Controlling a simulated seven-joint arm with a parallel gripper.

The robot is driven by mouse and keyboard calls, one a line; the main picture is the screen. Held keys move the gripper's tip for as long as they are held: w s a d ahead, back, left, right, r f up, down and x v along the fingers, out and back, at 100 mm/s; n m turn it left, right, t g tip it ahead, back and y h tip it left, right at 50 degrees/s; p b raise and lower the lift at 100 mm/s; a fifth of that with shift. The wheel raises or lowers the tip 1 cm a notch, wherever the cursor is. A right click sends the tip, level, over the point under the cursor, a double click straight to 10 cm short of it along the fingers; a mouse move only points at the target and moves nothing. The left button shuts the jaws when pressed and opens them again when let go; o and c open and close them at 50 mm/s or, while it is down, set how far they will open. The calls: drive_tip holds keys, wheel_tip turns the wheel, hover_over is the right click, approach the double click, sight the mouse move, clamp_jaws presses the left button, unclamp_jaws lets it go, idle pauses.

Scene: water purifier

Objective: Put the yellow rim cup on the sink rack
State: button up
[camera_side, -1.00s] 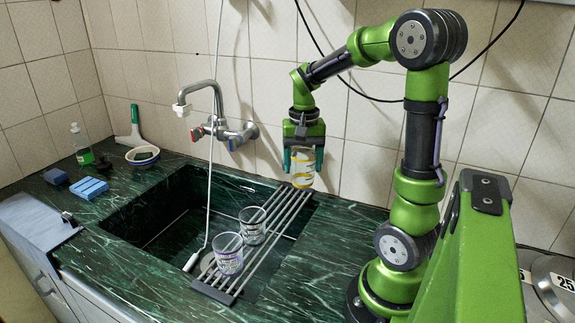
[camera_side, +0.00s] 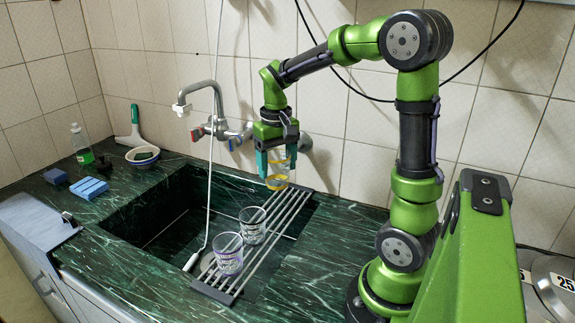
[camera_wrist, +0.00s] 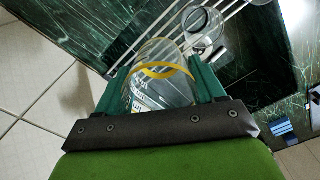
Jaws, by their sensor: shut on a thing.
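The yellow rim cup (camera_side: 278,170) is clear glass with yellow bands. My gripper (camera_side: 276,160) is shut on it and holds it over the far end of the sink rack (camera_side: 270,228). In the side view I cannot tell whether the cup's lower edge touches the bars. In the wrist view the cup (camera_wrist: 160,80) sits between the green fingers of my gripper (camera_wrist: 160,88), with the rack bars (camera_wrist: 172,14) beyond it. The rack is a set of metal bars lying across the right part of the sink.
Two clear cups stand on the rack, one in the middle (camera_side: 252,226) and one near the front (camera_side: 229,254). The faucet (camera_side: 212,108) and a white hose are left of my gripper. Blue sponges (camera_side: 88,188), a bowl (camera_side: 142,156) and a green bottle (camera_side: 81,145) sit at left.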

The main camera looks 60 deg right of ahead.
drive_tip(key=s+d+f+m, duration=0.2)
drive_tip(key=s+d+m, duration=0.3)
drive_tip(key=s+m, duration=0.3)
drive_tip(key=s+d+f+m, duration=0.3)
drive_tip(key=s+m, duration=0.5)
drive_tip(key=m, duration=0.9)
drive_tip(key=shift+s+d, duration=0.25)
drive_tip(key=shift+d, duration=0.65)
drive_tip(key=shift+f, duration=0.1)
wheel_tip(320, 180, down, 10)
drive_tip(key=shift+r, duration=0.2)
drive_tip(key=shift+f, duration=0.1)
drive_tip(key=shift+f, duration=0.1)
drive_tip(key=o, duration=1)
